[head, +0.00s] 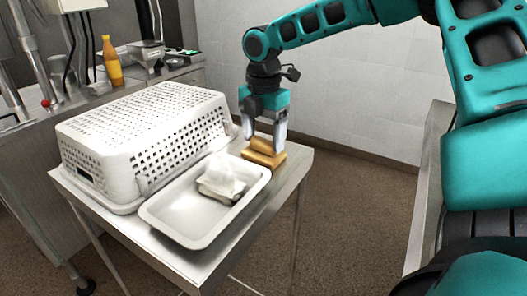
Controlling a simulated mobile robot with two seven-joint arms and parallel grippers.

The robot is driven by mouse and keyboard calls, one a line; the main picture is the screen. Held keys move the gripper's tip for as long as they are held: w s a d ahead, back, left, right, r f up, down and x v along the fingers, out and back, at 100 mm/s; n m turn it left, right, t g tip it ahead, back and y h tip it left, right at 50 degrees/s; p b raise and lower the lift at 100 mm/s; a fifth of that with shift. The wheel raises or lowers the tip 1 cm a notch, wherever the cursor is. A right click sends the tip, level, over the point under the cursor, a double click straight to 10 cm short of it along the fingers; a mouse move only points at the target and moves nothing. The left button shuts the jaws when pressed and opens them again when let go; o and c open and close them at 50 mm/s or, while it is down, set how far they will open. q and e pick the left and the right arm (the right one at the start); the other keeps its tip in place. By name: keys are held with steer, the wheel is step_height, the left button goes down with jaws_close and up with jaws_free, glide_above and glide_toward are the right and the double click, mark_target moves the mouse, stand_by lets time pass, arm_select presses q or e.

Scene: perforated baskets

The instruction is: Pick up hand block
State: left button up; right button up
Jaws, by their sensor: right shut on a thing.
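The hand block (264,153) is a tan wooden block near the right corner of the small steel table (196,270). My right gripper (265,143) points down over it and is shut on its upper part, one finger on each side. The block appears to be at table level; I cannot tell whether it touches the surface. My left gripper is not in view.
A white tray (163,211) with a crumpled whitish packet (222,180) lies left of the block. A white perforated basket (140,135) stands upside down behind the tray. An orange bottle (112,64) stands on the back counter.

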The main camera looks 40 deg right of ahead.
mark_target(264, 140)
step_height(264, 140, up, 20)
steer(key=p, duration=0.3)
stand_by(0.5)
stand_by(1.0)
